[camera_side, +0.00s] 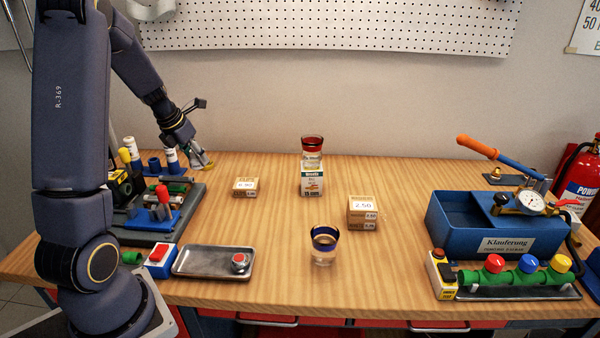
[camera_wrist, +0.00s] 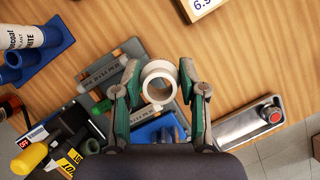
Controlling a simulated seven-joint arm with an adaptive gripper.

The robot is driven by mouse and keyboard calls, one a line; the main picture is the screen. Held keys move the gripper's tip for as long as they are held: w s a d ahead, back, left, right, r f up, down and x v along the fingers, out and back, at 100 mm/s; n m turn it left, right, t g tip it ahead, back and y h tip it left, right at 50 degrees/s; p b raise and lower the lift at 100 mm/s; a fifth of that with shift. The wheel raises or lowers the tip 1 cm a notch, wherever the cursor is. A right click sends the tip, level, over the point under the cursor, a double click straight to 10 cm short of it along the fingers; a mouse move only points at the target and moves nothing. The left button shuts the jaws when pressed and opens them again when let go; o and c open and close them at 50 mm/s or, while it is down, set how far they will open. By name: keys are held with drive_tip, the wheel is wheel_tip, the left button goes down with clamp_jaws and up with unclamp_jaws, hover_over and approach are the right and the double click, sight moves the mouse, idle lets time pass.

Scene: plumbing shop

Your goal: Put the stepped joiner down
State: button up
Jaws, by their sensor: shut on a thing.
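The stepped joiner (camera_wrist: 159,70) shows in the wrist view as a short white ring seen end-on, with its round bore open toward the camera. My gripper (camera_wrist: 160,88) is shut on it, one green-grey finger on each side. In the side view my gripper (camera_side: 203,163) is at the left, near the back of the bench, above the grey tool case; the joiner is too small there to make out clearly. In the wrist view the grey case (camera_wrist: 97,72) lies beneath the joiner, which appears held above it.
A blue rack with white-labelled tubes (camera_wrist: 40,60) stands beside the case. A metal tray with a red-topped part (camera_side: 205,262) lies in front. Small price boxes (camera_side: 245,187), a jar (camera_side: 312,165) and a blue-rimmed glass (camera_side: 324,245) stand mid-bench, with bare wood between them.

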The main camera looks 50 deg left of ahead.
drive_tip(key=s+d+m+g+h, duration=0.55)
drive_tip(key=s+d+m, duration=1.25)
drive_tip(key=m, duration=0.5)
hover_over(213, 233)
drive_tip(key=a, duration=0.1)
drive_tip(key=shift+t+h, duration=0.25)
wheel_tip(213, 233, down, 9)
drive_tip(key=shift+s, duration=0.15)
drive_tip(key=shift+w+a+f, duration=0.1)
drive_tip(key=shift+f, duration=0.8)
drive_tip(key=shift+w+a+f, duration=0.1)
drive_tip(key=shift+f, duration=0.8)
drive_tip(key=shift+f, duration=0.15)
drive_tip(key=o, duration=0.9)
drive_tip(key=shift+o, duration=0.2)
